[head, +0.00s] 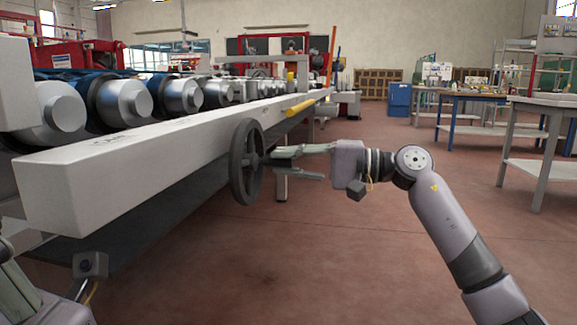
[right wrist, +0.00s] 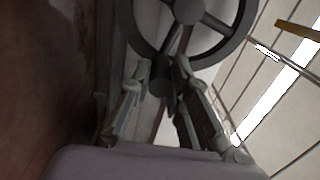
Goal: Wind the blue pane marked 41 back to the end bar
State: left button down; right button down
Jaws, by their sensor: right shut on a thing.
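A dark handwheel (head: 246,160) stands on the front side of the long pale machine beam. In the right wrist view its rim and spokes (right wrist: 215,40) fill the top. My right gripper (head: 274,162) reaches it from the right, with its fingers at the wheel's face. In the right wrist view, the fingers (right wrist: 161,76) are shut on the wheel's dark handle (right wrist: 160,84). Part of my left gripper and wrist shows at the lower left of the head view, cut off by the frame. I cannot make out a pane marked 41 or an end bar.
Several metal rollers (head: 125,100) line the machine above the pale beam (head: 120,165). A yellow part (head: 300,107) sticks out from the beam beyond the wheel. Workbenches (head: 540,104) stand at the right. The reddish floor (head: 370,255) is clear in front.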

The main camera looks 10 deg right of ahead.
jog(key=shift+r, duration=0.25)
jog(key=c, duration=1.5)
grip_release()
jog(key=shift+f, duration=0.1)
jog(key=shift+d, duration=0.1)
jog(key=v, duration=1.1)
jog(key=shift+s+d, duration=0.15)
jog(key=shift+d, duration=0.2)
